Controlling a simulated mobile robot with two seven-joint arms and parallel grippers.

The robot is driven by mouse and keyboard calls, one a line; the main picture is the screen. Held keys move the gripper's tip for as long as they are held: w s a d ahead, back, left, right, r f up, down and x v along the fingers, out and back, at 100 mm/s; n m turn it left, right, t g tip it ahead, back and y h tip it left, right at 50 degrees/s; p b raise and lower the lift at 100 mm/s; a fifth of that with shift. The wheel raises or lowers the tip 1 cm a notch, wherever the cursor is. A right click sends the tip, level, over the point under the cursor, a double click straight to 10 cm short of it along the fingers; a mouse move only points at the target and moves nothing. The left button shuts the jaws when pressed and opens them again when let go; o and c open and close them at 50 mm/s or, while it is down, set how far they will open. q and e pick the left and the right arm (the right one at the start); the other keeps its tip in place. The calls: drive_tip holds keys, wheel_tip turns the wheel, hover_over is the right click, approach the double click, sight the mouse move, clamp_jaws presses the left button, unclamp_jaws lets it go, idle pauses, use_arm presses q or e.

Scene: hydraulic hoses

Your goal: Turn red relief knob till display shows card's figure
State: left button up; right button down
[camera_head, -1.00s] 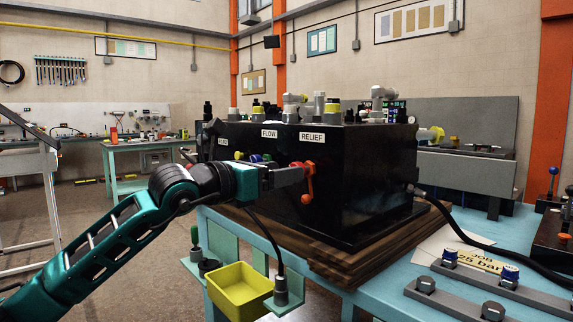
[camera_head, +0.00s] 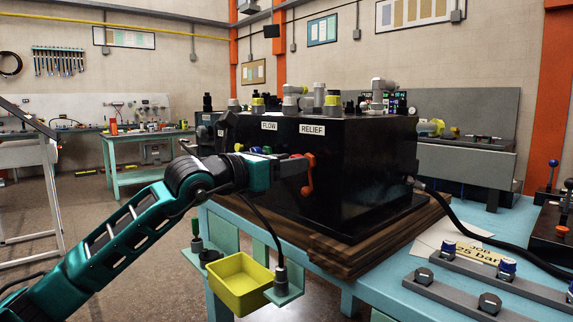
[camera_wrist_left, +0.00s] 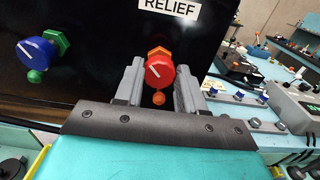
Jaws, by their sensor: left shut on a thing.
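The red relief knob (camera_head: 308,174) is on the front of the black block, below the RELIEF label (camera_head: 312,129). My left gripper (camera_head: 292,167) is shut on it. In the left wrist view the round red knob (camera_wrist_left: 159,71), with a white pointer line, sits between the two grey fingers of my left gripper (camera_wrist_left: 160,78). An orange part shows behind it and an orange ball below. The card (camera_head: 465,246) lies on the blue bench and reads "JOB 25 bar", partly hidden. A grey box with a dark display (camera_wrist_left: 306,108) shows at the right; its figure is unreadable. My right gripper is not in view.
A blue knob (camera_wrist_left: 36,52) is left of the red one. A yellow bin (camera_head: 240,285) hangs at the bench front beside a hanging hose. Metal bars with bolts (camera_head: 470,290) lie on the bench at the right. A black hose crosses behind the card.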

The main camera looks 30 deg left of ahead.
use_arm(q)
drive_tip(key=c, duration=0.3)
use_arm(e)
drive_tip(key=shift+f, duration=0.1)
use_arm(q)
drive_tip(key=shift+d+f+m+b, duration=0.15)
drive_tip(key=shift+m+b, duration=1.2)
drive_tip(key=shift+m, duration=3.05)
drive_tip(key=shift+f+m+b, duration=0.1)
drive_tip(key=shift+m+b, duration=1.25)
drive_tip(key=shift+m, duration=3.05)
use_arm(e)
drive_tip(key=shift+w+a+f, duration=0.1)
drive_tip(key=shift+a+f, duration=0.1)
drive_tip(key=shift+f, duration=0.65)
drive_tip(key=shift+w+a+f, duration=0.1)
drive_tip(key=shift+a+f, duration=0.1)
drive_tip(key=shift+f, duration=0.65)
use_arm(q)
drive_tip(key=o, duration=1)
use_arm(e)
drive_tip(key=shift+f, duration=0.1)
